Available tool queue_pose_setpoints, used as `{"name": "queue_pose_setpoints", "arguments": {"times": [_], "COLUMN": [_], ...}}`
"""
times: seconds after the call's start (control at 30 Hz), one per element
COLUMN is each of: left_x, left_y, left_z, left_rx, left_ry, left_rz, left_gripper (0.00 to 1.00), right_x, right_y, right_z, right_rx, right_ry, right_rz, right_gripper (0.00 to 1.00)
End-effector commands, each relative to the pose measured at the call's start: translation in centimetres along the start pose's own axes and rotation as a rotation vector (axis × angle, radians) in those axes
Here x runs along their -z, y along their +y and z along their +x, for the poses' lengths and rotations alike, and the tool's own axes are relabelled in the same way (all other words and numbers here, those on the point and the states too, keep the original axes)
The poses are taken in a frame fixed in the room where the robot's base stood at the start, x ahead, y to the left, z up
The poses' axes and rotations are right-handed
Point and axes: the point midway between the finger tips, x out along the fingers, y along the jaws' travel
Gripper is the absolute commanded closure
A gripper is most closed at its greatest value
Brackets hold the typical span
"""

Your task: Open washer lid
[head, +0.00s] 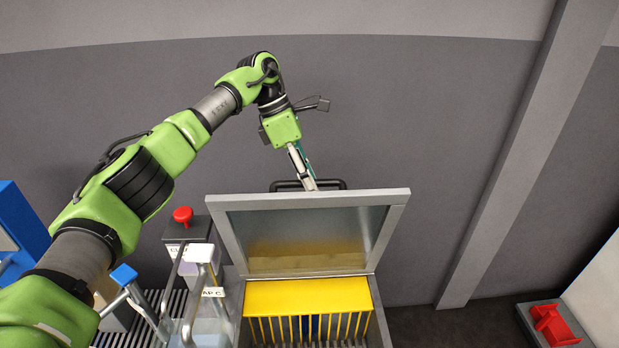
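The washer lid (225,236) is a grey metal-framed panel. It stands raised and tilted back, its inner face towards me, above the open washer (380,318). A yellow slotted part (308,297) shows inside the washer. A black handle (332,184) sticks out past the lid's top edge. My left gripper (309,183) points down at the middle of this handle, and its fingers overlap the bar. The fingertips are narrow and partly hidden at the lid's edge, so I cannot tell whether they are closed on the bar. My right gripper is not in view.
A red button (183,215) tops a grey box left of the lid. Blue-capped and white fittings with bent pipes (190,290) crowd the lower left. A grey pillar (520,150) and a red object (553,325) on a ledge are at right. Floor right of the washer looks clear.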

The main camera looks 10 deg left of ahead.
Motion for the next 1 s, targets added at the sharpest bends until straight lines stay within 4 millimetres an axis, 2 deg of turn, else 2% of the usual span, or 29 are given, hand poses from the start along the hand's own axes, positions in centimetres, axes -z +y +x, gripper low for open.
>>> {"name": "queue_pose_setpoints", "arguments": {"times": [0.13,0.27,0.37,0.57,0.73,1.0], "left_x": [-0.2,-0.2,-0.3,-0.3,-0.3,-0.2], "left_y": [0.0,0.0,0.1,0.2,0.3,0.5], "left_z": [-0.2,-0.8,-2.1,-6.6,-9.4,-11.0], "left_rx": [-0.001,-0.003,-0.003,-0.002,-0.001,0.003], "left_ry": [-0.004,-0.005,-0.006,-0.007,-0.005,-0.001], "left_rz": [0.002,0.002,0.001,-0.001,-0.001,-0.002], "left_gripper": [0.71,0.71,0.71,0.71,0.71,0.71], "right_x": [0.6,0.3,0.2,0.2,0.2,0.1], "right_y": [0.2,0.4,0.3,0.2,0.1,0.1], "right_z": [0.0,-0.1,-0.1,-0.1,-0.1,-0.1], "right_rx": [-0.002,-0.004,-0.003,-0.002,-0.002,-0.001], "right_ry": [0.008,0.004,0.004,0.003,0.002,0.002], "right_rz": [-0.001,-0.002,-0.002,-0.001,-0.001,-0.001], "right_gripper": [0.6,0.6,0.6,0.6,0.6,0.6]}}
